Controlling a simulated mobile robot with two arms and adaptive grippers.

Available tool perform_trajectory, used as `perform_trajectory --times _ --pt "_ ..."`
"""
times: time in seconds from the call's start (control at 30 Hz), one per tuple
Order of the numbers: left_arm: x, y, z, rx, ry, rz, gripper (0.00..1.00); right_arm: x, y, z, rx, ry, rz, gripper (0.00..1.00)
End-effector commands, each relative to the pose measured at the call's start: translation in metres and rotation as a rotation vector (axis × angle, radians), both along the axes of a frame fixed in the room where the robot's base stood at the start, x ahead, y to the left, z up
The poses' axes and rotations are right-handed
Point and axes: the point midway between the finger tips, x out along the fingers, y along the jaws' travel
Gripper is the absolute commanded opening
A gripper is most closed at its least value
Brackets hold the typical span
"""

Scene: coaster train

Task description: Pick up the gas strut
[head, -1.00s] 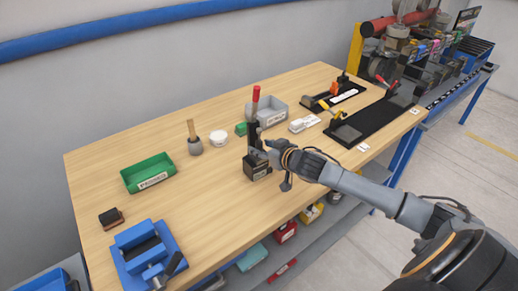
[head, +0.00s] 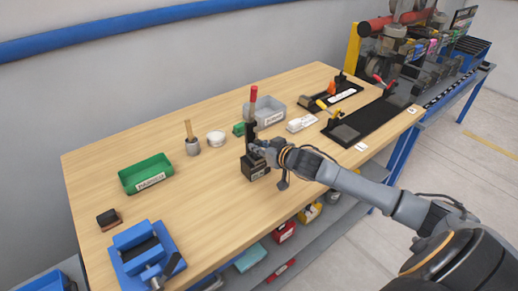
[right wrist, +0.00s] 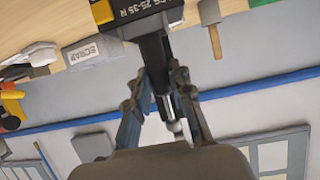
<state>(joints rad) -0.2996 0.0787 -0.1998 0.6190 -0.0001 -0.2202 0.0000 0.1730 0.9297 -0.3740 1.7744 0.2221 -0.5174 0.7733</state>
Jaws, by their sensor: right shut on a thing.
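The gas strut (right wrist: 156,52) shows in the right wrist view as a dark cylinder with a thin silver rod end. It stands out of a black block (right wrist: 125,14) with a "25-35 N" label; the block (head: 255,167) also shows on the bench in the head view. My right gripper (right wrist: 165,78) has a finger on each side of the strut and is shut on it, close to the block. In the head view my right gripper (head: 260,148) is beside the black upright above the block. The strut's lower end is hidden in the block. My left gripper is not in view.
A red-handled tool (head: 253,95) rises behind the block. A blue vise (head: 145,252) is front left. The bench between is clear.

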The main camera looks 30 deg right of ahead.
Motion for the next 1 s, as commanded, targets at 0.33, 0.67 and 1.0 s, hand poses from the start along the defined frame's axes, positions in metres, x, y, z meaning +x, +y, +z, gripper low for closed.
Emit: perform_trajectory --times 0.33,0.67,1.0 --pt "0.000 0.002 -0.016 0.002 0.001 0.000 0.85 -0.020 0.000 0.049 -0.006 -0.002 0.005 0.00" --pt "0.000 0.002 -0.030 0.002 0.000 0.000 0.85 -0.077 0.001 0.094 -0.004 0.004 0.004 0.00" --pt "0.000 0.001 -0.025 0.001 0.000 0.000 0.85 -0.112 0.001 0.113 0.005 0.000 0.001 0.00"
